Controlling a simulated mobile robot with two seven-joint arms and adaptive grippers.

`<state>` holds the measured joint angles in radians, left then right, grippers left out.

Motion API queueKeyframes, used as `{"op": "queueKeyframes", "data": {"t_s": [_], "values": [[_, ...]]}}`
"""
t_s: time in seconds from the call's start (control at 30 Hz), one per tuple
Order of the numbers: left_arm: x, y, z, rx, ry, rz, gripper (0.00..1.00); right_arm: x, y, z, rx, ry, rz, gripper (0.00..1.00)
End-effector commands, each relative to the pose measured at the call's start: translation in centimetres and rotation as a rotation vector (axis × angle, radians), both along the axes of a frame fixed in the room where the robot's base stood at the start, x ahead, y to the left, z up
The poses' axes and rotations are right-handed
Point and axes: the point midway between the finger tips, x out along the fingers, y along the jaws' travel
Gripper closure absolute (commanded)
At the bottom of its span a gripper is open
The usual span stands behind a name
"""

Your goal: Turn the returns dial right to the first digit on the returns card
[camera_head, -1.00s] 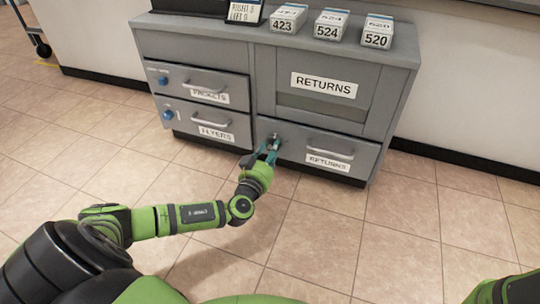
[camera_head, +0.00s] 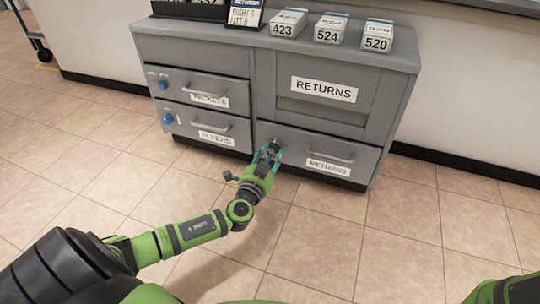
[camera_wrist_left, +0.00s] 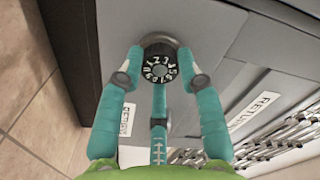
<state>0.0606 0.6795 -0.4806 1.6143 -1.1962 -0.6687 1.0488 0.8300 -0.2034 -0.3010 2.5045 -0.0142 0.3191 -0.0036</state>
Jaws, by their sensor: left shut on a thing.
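The returns dial (camera_wrist_left: 158,66) is a black disc with white marks around its rim, in the left wrist view. In the head view it is mostly hidden behind my left gripper (camera_head: 268,153), at the left end of the lower returns drawer (camera_head: 300,150). The teal fingers of my left gripper are around the dial in the wrist view (camera_wrist_left: 160,72) and shut on it. Which digit is set cannot be told. A small framed card (camera_head: 245,13) with writing about right and left stands on the cabinet top; its digits are too small to read surely. My right gripper is out of view.
The grey cabinet (camera_head: 265,85) has packets (camera_head: 205,92) and flyers (camera_head: 212,130) drawers on the left, with blue knobs. Boxes labelled 423 (camera_head: 288,22), 524 (camera_head: 330,28) and 520 (camera_head: 377,36) stand on top. The tiled floor in front is clear.

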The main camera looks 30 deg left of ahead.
Motion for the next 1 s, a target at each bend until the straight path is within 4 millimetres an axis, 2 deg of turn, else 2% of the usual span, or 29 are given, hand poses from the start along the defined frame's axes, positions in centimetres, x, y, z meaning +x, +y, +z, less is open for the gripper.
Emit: {"op": "queueKeyframes", "data": {"t_s": [0.67,0.7,0.73,1.0], "values": [[0.05,0.16,0.12,0.059,0.012,0.003,0.96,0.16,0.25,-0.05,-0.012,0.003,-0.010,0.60],[0.05,0.16,0.12,0.059,0.012,0.003,0.52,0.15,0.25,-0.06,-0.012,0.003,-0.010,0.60],[0.06,0.14,0.12,0.059,0.012,0.003,0.40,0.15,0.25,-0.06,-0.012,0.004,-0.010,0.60],[0.03,0.05,0.04,0.058,0.013,0.001,0.40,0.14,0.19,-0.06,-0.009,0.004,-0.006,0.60]]}}
